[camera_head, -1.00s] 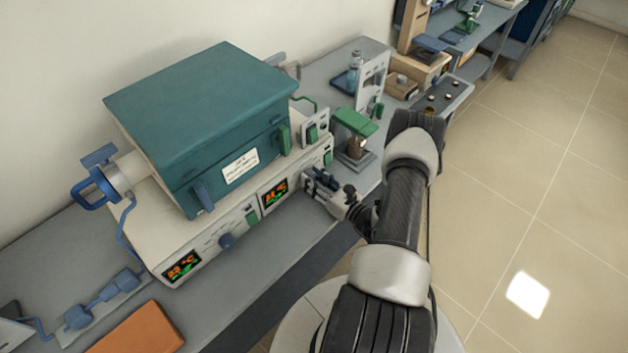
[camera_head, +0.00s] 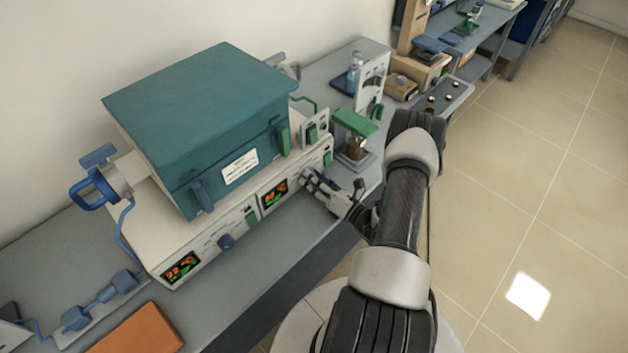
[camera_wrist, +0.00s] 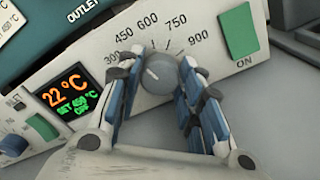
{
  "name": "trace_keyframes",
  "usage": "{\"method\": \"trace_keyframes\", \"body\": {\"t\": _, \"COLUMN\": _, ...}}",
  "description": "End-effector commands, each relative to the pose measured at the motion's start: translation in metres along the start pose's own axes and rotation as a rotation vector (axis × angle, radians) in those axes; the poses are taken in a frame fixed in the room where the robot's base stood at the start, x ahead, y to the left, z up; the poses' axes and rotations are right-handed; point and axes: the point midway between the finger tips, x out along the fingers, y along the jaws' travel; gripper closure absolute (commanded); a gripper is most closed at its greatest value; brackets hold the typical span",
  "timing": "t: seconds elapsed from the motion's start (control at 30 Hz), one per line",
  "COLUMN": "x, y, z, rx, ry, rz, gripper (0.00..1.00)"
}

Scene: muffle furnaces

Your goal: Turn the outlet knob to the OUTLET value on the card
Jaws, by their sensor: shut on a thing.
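The outlet knob (camera_wrist: 160,73) is a round grey knob on the white panel, below a dial marked 300, 450, 600, 750 and 900. My gripper (camera_wrist: 158,84) is shut on it, with a blue-padded finger at each side; it also shows at the furnace front in the head view (camera_head: 309,178). The knob's exact pointer direction is hard to make out. The display (camera_wrist: 68,97) reads 22 °C, with green text that looks like SET 450 °C and OFF. A white card (camera_head: 240,168) is on the teal furnace front; its corner in the wrist view (camera_wrist: 10,18) seems to show 450 °C.
A green ON switch (camera_wrist: 238,31) is to the right of the dial. Another green switch (camera_wrist: 42,127) and a blue knob (camera_wrist: 12,145) are at the left. A green-topped stand (camera_head: 354,124) is close to my gripper.

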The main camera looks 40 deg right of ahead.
Motion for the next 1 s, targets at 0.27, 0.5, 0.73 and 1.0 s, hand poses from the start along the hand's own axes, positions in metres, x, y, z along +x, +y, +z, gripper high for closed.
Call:
{"method": "trace_keyframes", "body": {"t": 0.27, "x": -0.0001, "y": 0.0, "z": -0.0003, "rx": 0.002, "ry": 0.001, "rz": 0.0, "gripper": 0.9}}
{"method": "trace_keyframes", "body": {"t": 0.5, "x": -0.0001, "y": 0.0, "z": -0.0003, "rx": 0.001, "ry": 0.001, "rz": 0.0, "gripper": 0.55}}
{"method": "trace_keyframes", "body": {"t": 0.73, "x": -0.0001, "y": 0.0, "z": -0.0002, "rx": 0.001, "ry": 0.0, "rz": 0.0, "gripper": 0.46}}
{"method": "trace_keyframes", "body": {"t": 1.0, "x": -0.0031, "y": -0.0004, "z": 0.0001, "rx": 0.001, "ry": 0.0, "rz": -0.001, "gripper": 0.46}}
